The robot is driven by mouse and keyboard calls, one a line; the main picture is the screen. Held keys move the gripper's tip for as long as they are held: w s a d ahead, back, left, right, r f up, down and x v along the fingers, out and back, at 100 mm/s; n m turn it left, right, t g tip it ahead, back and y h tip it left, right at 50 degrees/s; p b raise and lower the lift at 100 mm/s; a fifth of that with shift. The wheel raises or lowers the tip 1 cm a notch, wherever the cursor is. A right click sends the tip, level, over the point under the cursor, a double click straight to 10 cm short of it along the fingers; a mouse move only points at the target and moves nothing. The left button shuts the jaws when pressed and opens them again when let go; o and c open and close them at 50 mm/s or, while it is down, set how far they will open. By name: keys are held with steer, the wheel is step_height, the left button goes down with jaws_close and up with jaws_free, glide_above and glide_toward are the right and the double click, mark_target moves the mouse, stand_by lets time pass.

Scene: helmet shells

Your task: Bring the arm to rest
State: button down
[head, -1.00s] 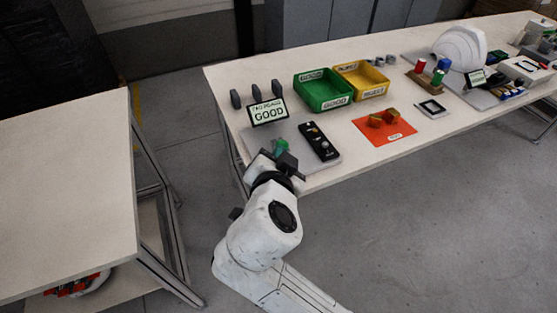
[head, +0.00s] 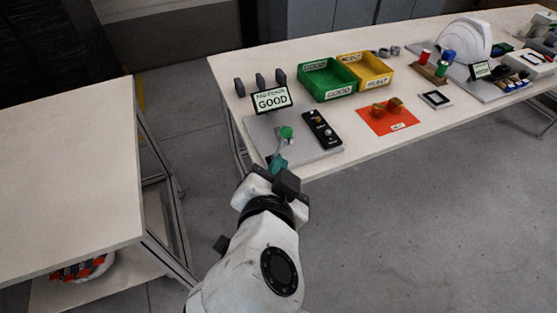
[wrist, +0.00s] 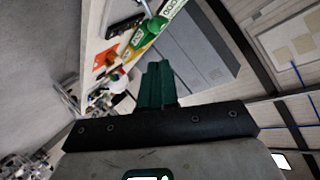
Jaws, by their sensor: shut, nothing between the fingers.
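My gripper (head: 278,165) is at the front edge of the long table in the head view, with its teal fingers shut and empty. In the wrist view the shut fingers (wrist: 157,84) point away from the camera, with nothing held between them. My white arm reaches up from the bottom of the head view. A grey plate (head: 262,128) with a green-topped part (head: 286,132) on it lies just beyond the fingers. Whether the fingertips overlap the plate or stay clear of it is hard to tell.
A display reading GOOD (head: 272,99), a black button box (head: 322,130), a green bin (head: 326,80), a yellow bin (head: 366,71) and an orange mat (head: 388,118) stand on the long table. A second table (head: 65,175) is at the left. Open floor (head: 440,220) lies at right.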

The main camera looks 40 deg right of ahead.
stand_by(0.6)
steer(key=s+d+f+n+g+y+p, duration=0.1)
steer(key=s+d+f+n+g+y, duration=0.2)
steer(key=f, duration=0.4)
steer(key=s+d+f+n+g+y+p, duration=0.1)
steer(key=d+f+n, duration=0.2)
steer(key=f+n, duration=0.3)
steer(key=s+f+n+g+y, duration=0.4)
steer(key=s+f+n+y, duration=0.1)
steer(key=s+f, duration=0.6)
steer(key=shift+s+f+n+y+p, duration=0.15)
steer(key=shift+s+n+y+p, duration=0.25)
steer(key=shift+n, duration=0.4)
steer(key=shift+d, duration=0.1)
